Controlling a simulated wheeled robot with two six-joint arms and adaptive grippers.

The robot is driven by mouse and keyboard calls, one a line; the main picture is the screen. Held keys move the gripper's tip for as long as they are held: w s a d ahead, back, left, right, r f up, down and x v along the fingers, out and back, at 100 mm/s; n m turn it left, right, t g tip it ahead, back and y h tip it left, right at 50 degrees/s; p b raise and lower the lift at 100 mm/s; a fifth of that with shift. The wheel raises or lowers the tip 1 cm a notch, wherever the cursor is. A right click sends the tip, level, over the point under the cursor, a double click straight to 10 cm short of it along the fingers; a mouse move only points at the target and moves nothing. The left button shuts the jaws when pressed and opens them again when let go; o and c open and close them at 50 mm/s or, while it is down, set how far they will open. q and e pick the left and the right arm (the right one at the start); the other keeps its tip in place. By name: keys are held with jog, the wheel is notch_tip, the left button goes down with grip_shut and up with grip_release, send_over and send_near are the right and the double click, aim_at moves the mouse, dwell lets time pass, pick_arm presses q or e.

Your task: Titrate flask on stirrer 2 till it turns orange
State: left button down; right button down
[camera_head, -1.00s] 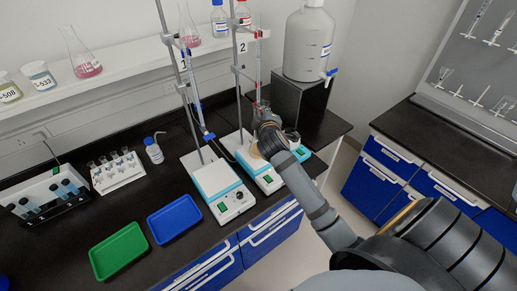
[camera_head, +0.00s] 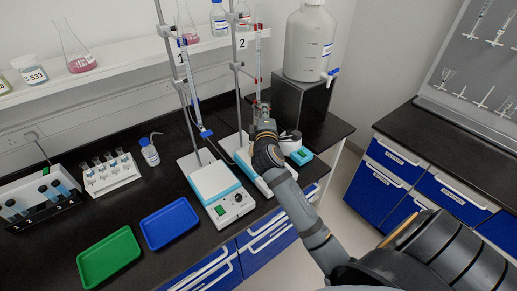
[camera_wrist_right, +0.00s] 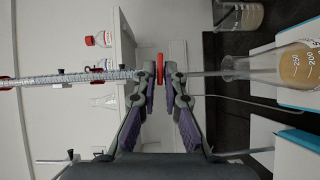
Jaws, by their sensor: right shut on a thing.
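My right gripper (camera_head: 262,112) is at the lower part of the red-marked burette (camera_head: 257,72) on stand 2. In the right wrist view the gripper (camera_wrist_right: 160,75) is shut on the burette's red stopcock (camera_wrist_right: 160,62). The burette tube (camera_wrist_right: 100,76) runs to the left there, and its tip points into the flask neck. The flask (camera_wrist_right: 285,66) holds tan-brown liquid. In the head view my right arm hides the flask and covers much of stirrer 2 (camera_head: 244,160). My left gripper is not in view.
Stirrer 1 (camera_head: 214,183) stands left of stirrer 2, beside a blue-marked burette (camera_head: 190,85). A beaker of tan liquid (camera_wrist_right: 245,15) is near the flask. A large carboy (camera_head: 308,45) stands on a dark box behind. Blue (camera_head: 170,222) and green (camera_head: 108,257) trays lie in front.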

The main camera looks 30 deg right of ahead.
jog(key=shift+n+b, duration=0.3)
jog(key=shift+b, duration=0.15)
jog(key=c, duration=1.4)
grip_release()
jog(key=shift+w+f, duration=0.1)
jog(key=shift+w, duration=0.05)
jog(key=shift+o, duration=0.2)
jog(key=v, duration=0.7)
jog(key=shift+s, duration=0.2)
jog(key=shift+f, duration=0.15)
